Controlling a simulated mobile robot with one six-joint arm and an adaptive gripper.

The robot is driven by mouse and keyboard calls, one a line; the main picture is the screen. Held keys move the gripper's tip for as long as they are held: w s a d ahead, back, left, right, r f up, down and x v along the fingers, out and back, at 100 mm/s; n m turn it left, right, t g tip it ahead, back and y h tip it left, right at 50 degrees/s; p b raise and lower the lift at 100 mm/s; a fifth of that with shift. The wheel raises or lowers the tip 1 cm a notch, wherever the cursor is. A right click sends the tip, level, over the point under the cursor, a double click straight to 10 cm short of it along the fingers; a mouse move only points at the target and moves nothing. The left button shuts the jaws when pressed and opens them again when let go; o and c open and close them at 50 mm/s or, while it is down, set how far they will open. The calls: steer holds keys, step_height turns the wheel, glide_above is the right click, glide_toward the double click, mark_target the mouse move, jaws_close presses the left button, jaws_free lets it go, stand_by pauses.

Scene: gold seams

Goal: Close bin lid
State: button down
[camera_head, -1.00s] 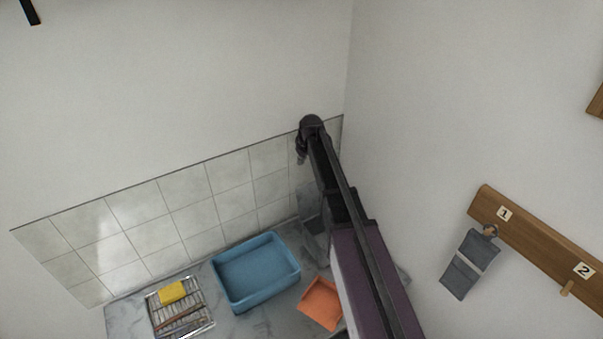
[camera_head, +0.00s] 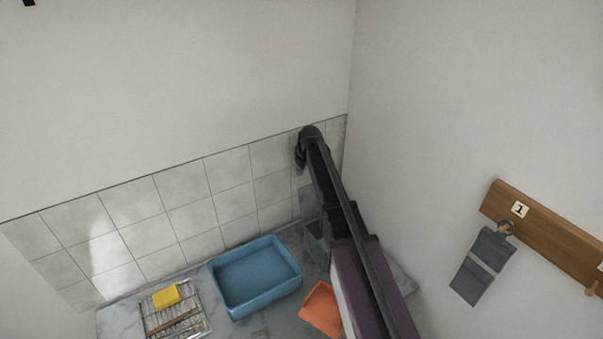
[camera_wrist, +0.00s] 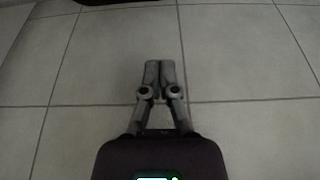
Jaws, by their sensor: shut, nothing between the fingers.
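I cannot make out a bin or its lid for certain in either view. In the wrist view, my gripper (camera_wrist: 159,70) is shut, its two fingers side by side with nothing between them. It is seen against pale tiles. A dark edge (camera_wrist: 120,1) of something shows at the top of that view; I cannot tell what it is. In the head view, my arm reaches up and away over the counter's right part and hides what lies behind it. A grey panel-like thing (camera_head: 311,204) shows partly beside the arm, mostly hidden.
A blue basin (camera_head: 256,274), a wire rack (camera_head: 190,324) with a yellow block (camera_head: 166,296), and an orange tray-like thing (camera_head: 321,308) are on the marble counter (camera_head: 120,322). A wooden peg board (camera_head: 548,232) with a hanging grey cloth-like item (camera_head: 482,265) is on the right wall.

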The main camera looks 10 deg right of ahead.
mark_target(315, 198)
steer(key=shift+s+d+f+b, duration=0.3)
steer(key=shift+s+f+b, duration=0.3)
steer(key=shift+s+f, duration=0.15)
steer(key=shift+s+d+f+b, duration=0.25)
steer(key=shift+s+f+b, duration=0.35)
steer(key=shift+f, duration=0.1)
steer(key=shift+s+d, duration=0.1)
steer(key=shift+d, duration=0.1)
steer(key=shift+s+r, duration=0.1)
steer(key=shift+s, duration=0.1)
